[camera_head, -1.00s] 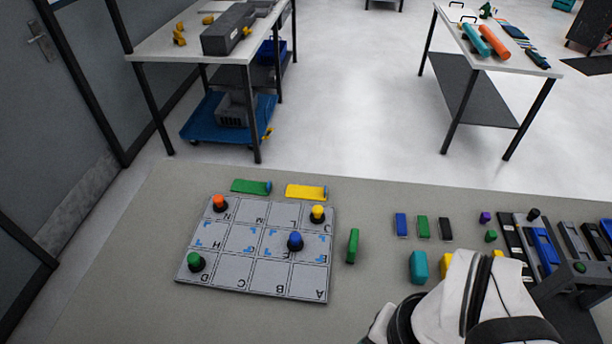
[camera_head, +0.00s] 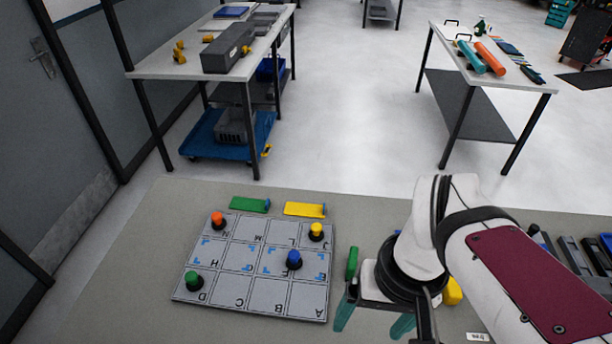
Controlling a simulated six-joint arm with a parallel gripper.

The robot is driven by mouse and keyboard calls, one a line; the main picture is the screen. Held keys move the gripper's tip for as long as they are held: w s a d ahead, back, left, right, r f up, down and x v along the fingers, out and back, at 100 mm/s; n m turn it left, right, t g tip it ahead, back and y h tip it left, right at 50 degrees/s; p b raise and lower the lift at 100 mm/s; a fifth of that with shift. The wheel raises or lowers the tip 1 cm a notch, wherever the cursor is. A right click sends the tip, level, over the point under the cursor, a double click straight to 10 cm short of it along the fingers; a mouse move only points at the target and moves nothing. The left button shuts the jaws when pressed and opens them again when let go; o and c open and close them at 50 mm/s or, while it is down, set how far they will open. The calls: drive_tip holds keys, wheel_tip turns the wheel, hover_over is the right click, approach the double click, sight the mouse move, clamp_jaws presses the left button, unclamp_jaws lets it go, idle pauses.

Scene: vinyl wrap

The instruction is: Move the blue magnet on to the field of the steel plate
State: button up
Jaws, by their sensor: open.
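The steel plate (camera_head: 249,296) is a grey grid of lettered fields lying on the table, its letters upside down in this view. The blue magnet (camera_head: 294,260) stands upright on the plate, in the middle row toward the right side. My gripper (camera_head: 374,320) is right of the plate, apart from the blue magnet, with its two teal fingers spread. I see nothing between the fingers. My wrist and arm hide part of the table behind them.
An orange magnet (camera_head: 218,221), a yellow magnet (camera_head: 316,231) and a green magnet (camera_head: 194,281) stand near plate corners. A green block (camera_head: 352,263) stands between plate and gripper. A green strip (camera_head: 250,205) and a yellow strip (camera_head: 305,209) lie behind the plate. Bare table lies left.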

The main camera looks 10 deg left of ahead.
drive_tip(key=w+a+n, duration=0.3)
drive_tip(key=w+n, duration=0.3)
drive_tip(key=w, duration=0.2)
drive_tip(key=n+h, duration=0.1)
drive_tip(key=n, duration=1.3)
hover_over(294, 254)
wheel_tip(294, 254, down, 7)
wheel_tip(294, 254, down, 16)
drive_tip(key=shift+r, duration=0.1)
drive_tip(key=shift+c, duration=0.2)
